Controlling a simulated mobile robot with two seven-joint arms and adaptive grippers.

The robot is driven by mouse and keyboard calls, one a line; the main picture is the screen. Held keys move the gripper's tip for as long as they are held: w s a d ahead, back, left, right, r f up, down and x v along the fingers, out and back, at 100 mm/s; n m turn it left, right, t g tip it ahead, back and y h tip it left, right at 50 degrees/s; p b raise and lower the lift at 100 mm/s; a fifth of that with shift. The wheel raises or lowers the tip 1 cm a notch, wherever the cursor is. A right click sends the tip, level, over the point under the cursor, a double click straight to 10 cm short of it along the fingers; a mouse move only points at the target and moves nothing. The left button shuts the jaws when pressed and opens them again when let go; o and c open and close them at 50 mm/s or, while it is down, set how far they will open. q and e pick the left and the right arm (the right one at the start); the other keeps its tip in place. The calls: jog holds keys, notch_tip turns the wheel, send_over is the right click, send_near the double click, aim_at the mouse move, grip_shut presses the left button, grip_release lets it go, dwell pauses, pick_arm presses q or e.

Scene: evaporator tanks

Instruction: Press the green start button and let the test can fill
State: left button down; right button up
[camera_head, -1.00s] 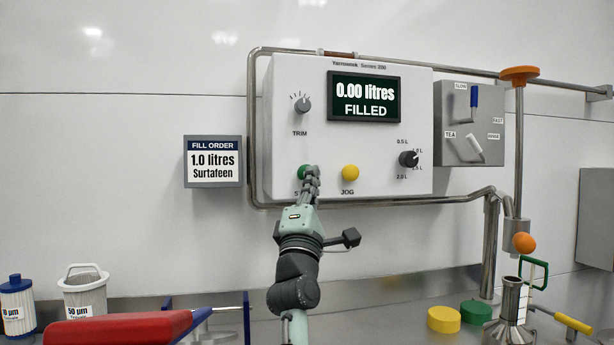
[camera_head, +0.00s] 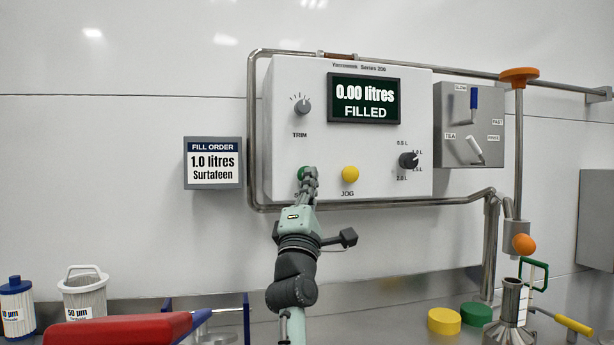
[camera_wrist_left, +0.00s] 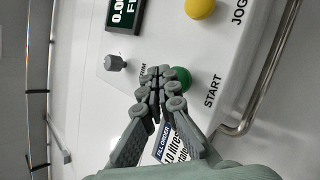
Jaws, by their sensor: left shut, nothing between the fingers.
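The green start button (camera_head: 303,173) is at the lower left of the white control panel (camera_head: 285,105), partly hidden by my left gripper (camera_head: 309,174). The left gripper is shut and empty, its fingertips at the button; whether they touch it I cannot tell. In the left wrist view the button (camera_wrist_left: 181,78) shows just beyond the shut fingertips (camera_wrist_left: 160,78). The display (camera_head: 364,98) reads 0.00 litres FILLED. A metal can (camera_head: 511,300) with a green handle stands at the lower right, below the orange ball on the pipe. My right gripper is not in view.
The yellow JOG button (camera_head: 350,174) is right of the start button. The dose knob (camera_head: 408,160) and trim knob (camera_head: 303,107) are on the same panel. The fill order sign (camera_head: 212,163) reads 1.0 litres Surtafeen. Pipes (camera_head: 253,130) frame the panel.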

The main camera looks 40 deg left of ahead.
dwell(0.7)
pick_arm(q)
jog(key=shift+w+a, duration=0.25)
jog(key=shift+a, duration=0.1)
jog(key=shift+w+a, duration=0.4)
dwell(0.8)
jog(key=shift+s+d, duration=0.1)
jog(key=shift+s+d+p, duration=0.4)
jog(key=shift+s+d, duration=0.2)
jog(key=shift+d, duration=0.05)
